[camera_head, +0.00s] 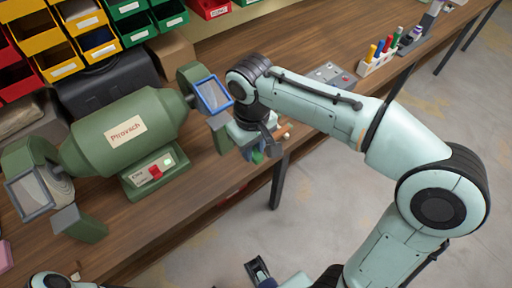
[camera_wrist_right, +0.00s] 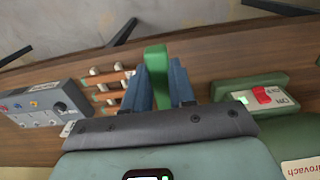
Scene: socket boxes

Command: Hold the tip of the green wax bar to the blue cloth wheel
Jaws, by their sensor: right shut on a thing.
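The green bench grinder (camera_head: 130,130) stands on the wooden bench, a wheel housing at each end. The right-hand housing (camera_head: 190,75) carries a blue-framed shield (camera_head: 213,95); I cannot make out the blue cloth wheel there. My right gripper (camera_head: 258,148) is just right of this housing, pointing down. In the wrist view its blue fingers (camera_wrist_right: 160,88) are shut on the green wax bar (camera_wrist_right: 156,62), whose end sticks out past them. In the head view the bar (camera_head: 257,157) is mostly hidden by the gripper. A dark piece at the bottom edge may be my left gripper; its state is unclear.
The grinder's red switch (camera_wrist_right: 263,95) shows in the wrist view. A grey control box (camera_head: 329,76) and a white marker rack (camera_head: 378,62) stand farther right on the bench. Wooden-handled pieces (camera_wrist_right: 110,92) lie beside the gripper. Coloured bins (camera_head: 85,30) stand behind the grinder.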

